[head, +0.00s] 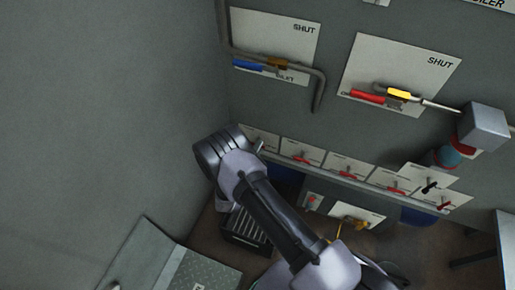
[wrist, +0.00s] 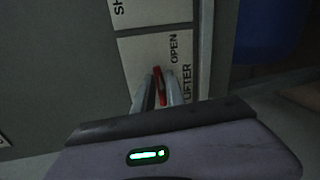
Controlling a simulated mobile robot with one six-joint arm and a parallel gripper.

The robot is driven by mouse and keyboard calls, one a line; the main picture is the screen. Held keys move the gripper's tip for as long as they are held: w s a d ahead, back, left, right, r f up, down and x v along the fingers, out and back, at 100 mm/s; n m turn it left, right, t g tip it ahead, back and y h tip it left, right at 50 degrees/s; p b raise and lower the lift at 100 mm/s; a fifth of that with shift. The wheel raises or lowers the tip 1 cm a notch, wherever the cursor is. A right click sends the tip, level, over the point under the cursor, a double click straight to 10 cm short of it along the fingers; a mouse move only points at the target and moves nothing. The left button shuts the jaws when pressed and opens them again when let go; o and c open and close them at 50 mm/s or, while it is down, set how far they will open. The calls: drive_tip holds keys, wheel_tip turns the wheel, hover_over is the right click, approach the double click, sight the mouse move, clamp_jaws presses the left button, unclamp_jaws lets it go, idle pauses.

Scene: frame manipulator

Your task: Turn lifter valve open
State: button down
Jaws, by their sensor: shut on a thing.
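The lifter valve's plate (wrist: 188,50) shows in the wrist view with the words OPEN and LIFTER along its right side. Its red handle (wrist: 161,86) stands nearly upright in that picture, with its top end just left of and below the word OPEN. My gripper (wrist: 158,82) is shut on the red handle, one finger on each side. In the head view my gripper (head: 260,146) is at the leftmost plate (head: 262,137) of the low row. The red handle there is hidden by my wrist.
More plates with red handles (head: 301,158) continue to the right along the row. Above are a blue-handled valve (head: 248,66) with a bent pipe (head: 318,92) and a red-handled valve (head: 368,97). A grey wall (head: 110,100) stands close on the left.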

drive_tip(key=shift+f+m, duration=0.15)
drive_tip(key=shift+m, duration=0.35)
idle(0.3)
drive_tip(key=c, duration=1.4)
unclamp_jaws()
drive_tip(key=p+v, duration=0.3)
drive_tip(key=v, duration=1.4)
drive_tip(key=shift+s+d+p, duration=0.1)
drive_tip(key=shift+s+p, duration=0.2)
